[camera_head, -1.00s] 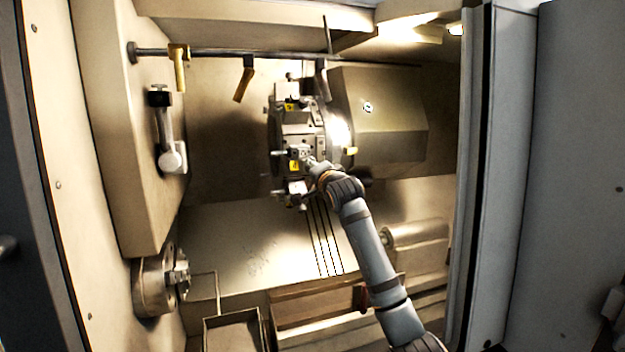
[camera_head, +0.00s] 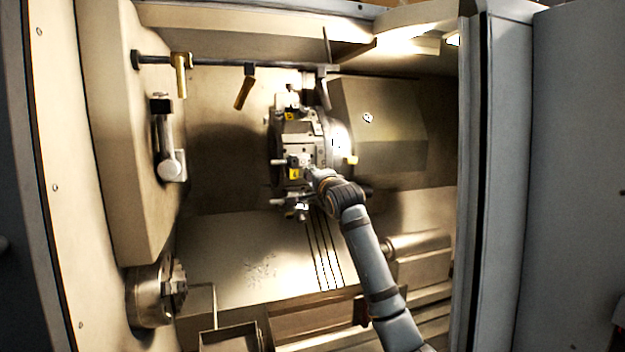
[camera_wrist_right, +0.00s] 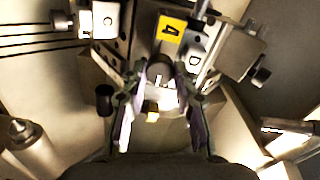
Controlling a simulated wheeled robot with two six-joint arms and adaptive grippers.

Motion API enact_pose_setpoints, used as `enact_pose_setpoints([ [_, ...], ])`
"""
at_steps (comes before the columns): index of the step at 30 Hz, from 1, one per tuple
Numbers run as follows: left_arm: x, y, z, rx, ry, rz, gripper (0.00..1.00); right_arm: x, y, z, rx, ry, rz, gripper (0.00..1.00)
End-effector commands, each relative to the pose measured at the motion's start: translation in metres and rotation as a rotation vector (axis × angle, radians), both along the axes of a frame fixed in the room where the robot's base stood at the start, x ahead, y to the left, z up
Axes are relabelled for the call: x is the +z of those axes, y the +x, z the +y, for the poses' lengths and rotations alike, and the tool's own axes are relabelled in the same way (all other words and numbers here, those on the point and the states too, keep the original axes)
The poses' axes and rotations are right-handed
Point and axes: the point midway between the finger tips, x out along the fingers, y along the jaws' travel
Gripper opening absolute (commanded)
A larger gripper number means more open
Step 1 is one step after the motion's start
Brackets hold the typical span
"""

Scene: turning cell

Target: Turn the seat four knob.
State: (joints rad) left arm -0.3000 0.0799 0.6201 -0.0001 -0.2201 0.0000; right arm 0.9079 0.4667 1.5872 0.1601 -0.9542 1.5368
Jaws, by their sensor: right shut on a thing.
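The tool turret (camera_head: 300,130) stands in the middle of the head view, with yellow number labels on its face. The label reading 4 (camera_wrist_right: 171,28) shows at the top of the right wrist view and marks seat four; a small D plate sits beside it. The seat four knob (camera_wrist_right: 160,68) is just below the label, a dark round part largely hidden between my fingers. My right gripper (camera_wrist_right: 160,84) is shut on it; in the head view my right gripper (camera_head: 312,175) reaches the turret's lower front. My left gripper is not in view.
Tool holders (camera_wrist_right: 232,55) stick out beside seat four. A chuck (camera_head: 150,298) is at lower left, and a tailstock centre (camera_head: 400,245) is right of my arm. A rail with hanging handles (camera_head: 180,75) crosses above. An open tray (camera_head: 230,338) lies below.

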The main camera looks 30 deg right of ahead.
Motion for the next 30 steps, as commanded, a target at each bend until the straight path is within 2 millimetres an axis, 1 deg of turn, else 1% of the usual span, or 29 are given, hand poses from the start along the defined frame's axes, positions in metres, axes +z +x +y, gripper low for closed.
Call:
enact_pose_setpoints([
  [1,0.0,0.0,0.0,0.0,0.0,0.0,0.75,0.0,0.0,0.0,0.0,0.0,0.0,0.32],
  [5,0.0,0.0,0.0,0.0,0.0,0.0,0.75,0.0,0.0,0.0,0.0,0.0,-0.001,0.49],
  [6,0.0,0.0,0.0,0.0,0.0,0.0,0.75,0.0,0.0,0.0,0.0,-0.001,-0.001,0.52],
  [14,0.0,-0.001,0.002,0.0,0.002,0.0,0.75,0.0,0.0,0.0,0.0,-0.001,-0.001,0.52],
  [17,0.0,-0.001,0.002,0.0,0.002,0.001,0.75,0.0,-0.007,0.001,-0.001,-0.002,-0.001,0.52],
  [20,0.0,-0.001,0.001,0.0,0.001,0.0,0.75,0.0,-0.023,0.005,-0.001,-0.004,-0.001,0.52],
  [27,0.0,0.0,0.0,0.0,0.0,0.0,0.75,0.001,-0.081,0.019,-0.002,-0.01,-0.001,0.52],
  [30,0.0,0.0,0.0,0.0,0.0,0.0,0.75,0.001,-0.099,0.023,-0.003,-0.008,0.0,0.52],
])
